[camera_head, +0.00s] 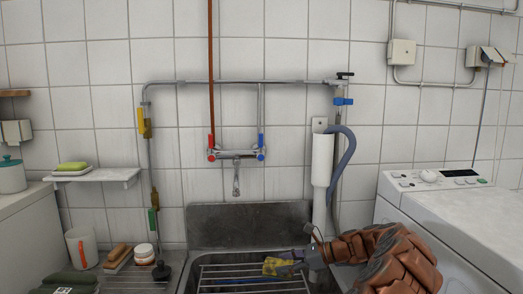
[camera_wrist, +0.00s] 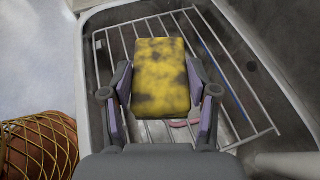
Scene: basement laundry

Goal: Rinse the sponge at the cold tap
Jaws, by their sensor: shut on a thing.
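The yellow sponge (camera_head: 276,266), blotched with dark stains, is in my gripper (camera_head: 288,264) low over the right part of the sink. The wall tap (camera_head: 236,154) has a red handle (camera_head: 211,150) at left and a blue, cold handle (camera_head: 261,148) at right. Its spout (camera_head: 236,182) hangs left of and above the sponge. No water stream is visible.
A white cylinder (camera_head: 322,160) with a blue-grey hose (camera_head: 345,160) stands right of the tap. A washing machine (camera_head: 455,215) is at the right. A shelf (camera_head: 95,175) with a yellow-green block (camera_head: 73,166) is at the left. The space under the spout is clear.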

